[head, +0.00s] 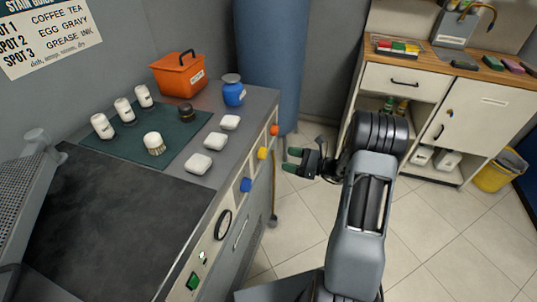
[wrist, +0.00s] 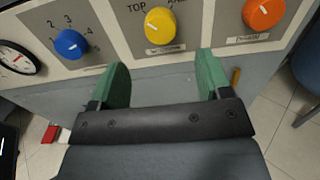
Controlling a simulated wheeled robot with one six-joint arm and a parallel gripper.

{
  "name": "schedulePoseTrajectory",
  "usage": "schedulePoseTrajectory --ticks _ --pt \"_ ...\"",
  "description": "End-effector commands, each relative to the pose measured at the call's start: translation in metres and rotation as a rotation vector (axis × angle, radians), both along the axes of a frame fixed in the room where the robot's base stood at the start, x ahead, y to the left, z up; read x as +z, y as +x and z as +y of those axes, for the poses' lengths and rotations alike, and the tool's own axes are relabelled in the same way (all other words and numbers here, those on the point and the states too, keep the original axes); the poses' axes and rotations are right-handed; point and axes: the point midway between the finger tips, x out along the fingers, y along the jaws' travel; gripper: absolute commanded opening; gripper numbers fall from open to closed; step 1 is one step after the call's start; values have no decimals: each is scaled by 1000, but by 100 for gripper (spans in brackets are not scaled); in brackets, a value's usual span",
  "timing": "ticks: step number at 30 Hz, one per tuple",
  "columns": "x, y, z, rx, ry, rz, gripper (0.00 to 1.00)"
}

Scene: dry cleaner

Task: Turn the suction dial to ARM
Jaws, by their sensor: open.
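The yellow dial (wrist: 160,26) is on the front panel between a blue and an orange dial. TOP is printed at its upper left and a partly cut-off word, apparently ARM, at its upper right. Its white mark seems to point up, slightly left; the label below is too small to read surely. It also shows in the head view (head: 262,153). My gripper (head: 289,160) is open and empty, apart from the panel. In the wrist view its green fingers (wrist: 162,68) are spread below the yellow dial, one to each side.
The blue dial (wrist: 71,44) and orange dial (wrist: 264,13) flank the yellow one. A gauge (wrist: 18,59) is farther left. White pads, bottles, a brush and an orange box (head: 178,76) stand on the counter. A blue column (head: 270,60) rises behind; open floor lies right of the panel.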

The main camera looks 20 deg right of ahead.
Motion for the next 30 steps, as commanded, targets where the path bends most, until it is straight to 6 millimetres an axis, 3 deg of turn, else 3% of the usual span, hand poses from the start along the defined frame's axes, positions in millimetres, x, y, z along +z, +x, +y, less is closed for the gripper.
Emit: schedulePoseTrajectory --ticks 6,12,19,30 --pt "0 23 36 5 -1 1 71" --pt "0 38 58 3 -2 -1 71" --pt "0 46 70 1 -2 0 71" --pt "0 47 71 1 -2 0 68"
